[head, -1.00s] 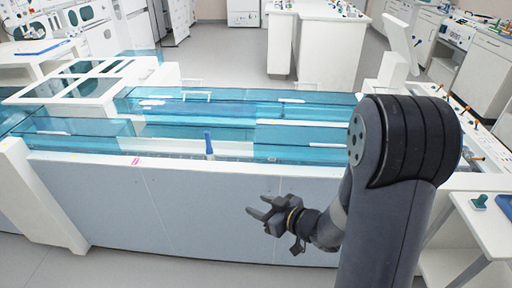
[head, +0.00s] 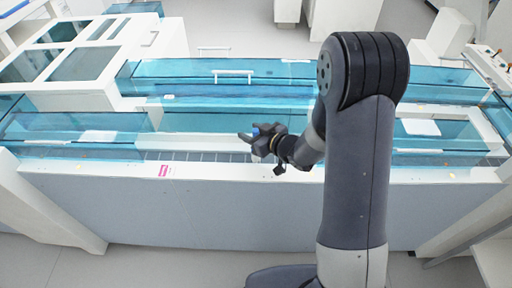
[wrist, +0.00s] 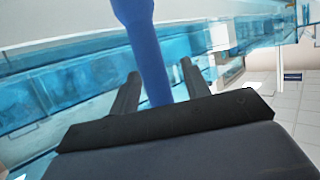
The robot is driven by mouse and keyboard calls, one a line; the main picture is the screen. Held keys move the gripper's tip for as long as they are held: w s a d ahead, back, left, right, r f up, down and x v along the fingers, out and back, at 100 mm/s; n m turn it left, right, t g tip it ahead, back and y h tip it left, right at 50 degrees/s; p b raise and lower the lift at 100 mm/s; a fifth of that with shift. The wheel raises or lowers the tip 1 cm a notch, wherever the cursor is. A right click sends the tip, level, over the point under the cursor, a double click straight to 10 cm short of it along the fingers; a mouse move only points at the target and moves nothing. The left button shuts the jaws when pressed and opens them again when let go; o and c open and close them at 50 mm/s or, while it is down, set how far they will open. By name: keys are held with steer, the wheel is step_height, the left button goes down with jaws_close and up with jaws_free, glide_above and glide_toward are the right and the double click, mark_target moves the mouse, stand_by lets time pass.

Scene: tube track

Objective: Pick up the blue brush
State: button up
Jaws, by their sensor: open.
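The blue brush (wrist: 147,50) stands roughly upright in the middle of the wrist view, with its handle between the two dark fingers of my gripper (wrist: 158,82). The fingers are open, with a gap on each side of the handle. In the head view my gripper (head: 248,133) is over the near edge of the blue-glazed track. Only a small blue bit of the brush (head: 264,128) shows there, mostly hidden by the gripper. The brush's lower end is hidden behind the gripper body in the wrist view.
The long track (head: 190,148) has clear blue covers and a white front rim with a pink label (head: 164,170). White handles (head: 233,74) stand on the covers behind. A white-framed box (head: 150,40) stands at the left. Bare floor lies in front.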

steer(key=shift+c, duration=0.6)
jaws_close()
